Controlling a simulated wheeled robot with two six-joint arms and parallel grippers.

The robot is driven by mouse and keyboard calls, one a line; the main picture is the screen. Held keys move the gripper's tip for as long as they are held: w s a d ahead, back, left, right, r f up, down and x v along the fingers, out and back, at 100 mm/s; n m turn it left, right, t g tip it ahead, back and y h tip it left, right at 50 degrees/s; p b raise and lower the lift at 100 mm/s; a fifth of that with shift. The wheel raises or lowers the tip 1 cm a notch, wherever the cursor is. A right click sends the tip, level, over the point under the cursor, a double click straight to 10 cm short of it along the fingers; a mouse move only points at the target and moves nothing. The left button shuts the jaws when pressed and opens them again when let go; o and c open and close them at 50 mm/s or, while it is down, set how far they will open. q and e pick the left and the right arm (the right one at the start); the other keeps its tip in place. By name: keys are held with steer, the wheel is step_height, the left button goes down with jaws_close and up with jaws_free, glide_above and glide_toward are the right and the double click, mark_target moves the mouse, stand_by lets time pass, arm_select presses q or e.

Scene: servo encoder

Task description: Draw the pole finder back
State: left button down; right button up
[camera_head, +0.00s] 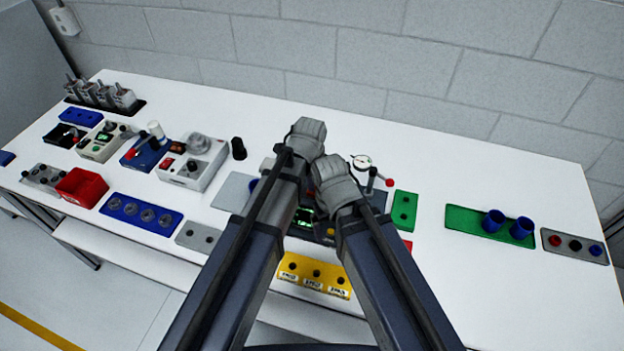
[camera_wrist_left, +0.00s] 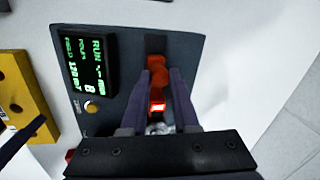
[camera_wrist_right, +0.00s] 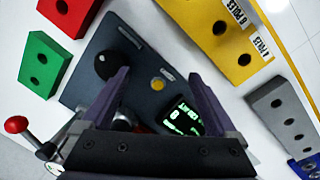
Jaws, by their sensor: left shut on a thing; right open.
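The pole finder, an orange-red piece (camera_wrist_left: 158,66), sits in a dark slot on the dark grey instrument panel (camera_wrist_left: 190,45). My left gripper (camera_wrist_left: 160,78) is shut on it, with a finger on either side. A lit red-white spot shows between the fingers. The panel's display (camera_wrist_left: 90,65) glows green and reads RUN, with 8 and a field value. My right gripper (camera_wrist_right: 161,76) is open and empty above the same panel, beside its black knob (camera_wrist_right: 107,65) and yellow button (camera_wrist_right: 158,84). In the head view my arms hide both fingertips and most of the panel.
A yellow block with holes (camera_head: 314,275) lies in front of the panel, and a green block (camera_head: 404,210) lies to its right. A red-knobbed lever (camera_wrist_right: 17,125) stands near my right gripper. Boxes and trays crowd the table's left; blue cups (camera_head: 494,222) stand right.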

arm_select(q)
steer(key=shift+a, duration=0.1)
steer(key=a, duration=0.1)
steer(key=w+a, duration=0.1)
steer(key=a, duration=0.1)
steer(key=shift+a, duration=0.15)
arm_select(e)
steer(key=shift+d, duration=0.1)
arm_select(q)
steer(key=c, duration=0.7)
jaws_free()
steer(key=shift+o, duration=0.2)
step_height(320, 180, up, 8)
steer(key=s+p, duration=0.1)
steer(key=p, duration=0.6)
steer(key=shift+s+f+p, duration=0.2)
steer(key=shift+p, duration=0.1)
arm_select(e)
step_height(320, 180, up, 8)
steer(key=shift+f, duration=0.2)
